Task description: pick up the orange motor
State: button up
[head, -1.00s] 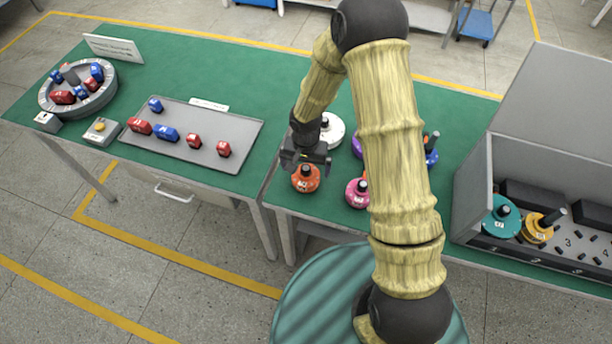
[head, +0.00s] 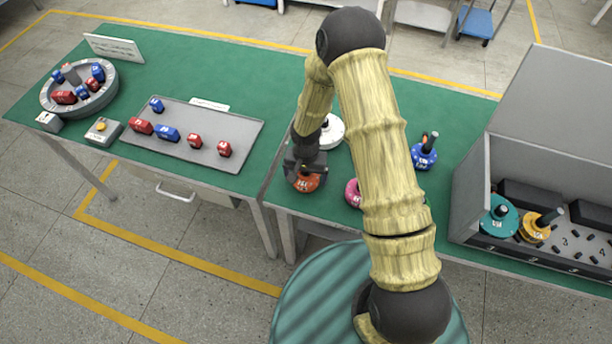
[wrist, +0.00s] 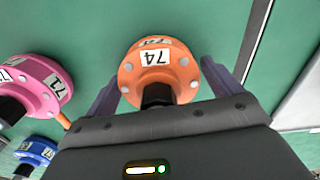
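The orange motor (head: 308,184) stands on the green table near its front edge, partly hidden by my gripper in the head view. In the wrist view the orange motor (wrist: 158,68) carries labels reading 74, and its dark shaft points toward my gripper. My gripper (head: 304,172) is lowered over it. In the wrist view the two fingers of my gripper (wrist: 160,80) are spread, one on each side of the motor, with a visible gap at the left finger. Whether the right finger touches it I cannot tell.
A pink motor (wrist: 35,88) and a blue motor (wrist: 38,150) stand close by in the wrist view. A grey box (head: 470,205) with teal and orange-yellow motors stands right; a grey tray (head: 180,152) lies left.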

jog(key=c, duration=1.3)
jog(key=shift+r, duration=0.15)
notch_tip(320, 180, up, 10)
jog(key=shift+f+b, duration=0.1)
jog(key=shift+b, duration=0.5)
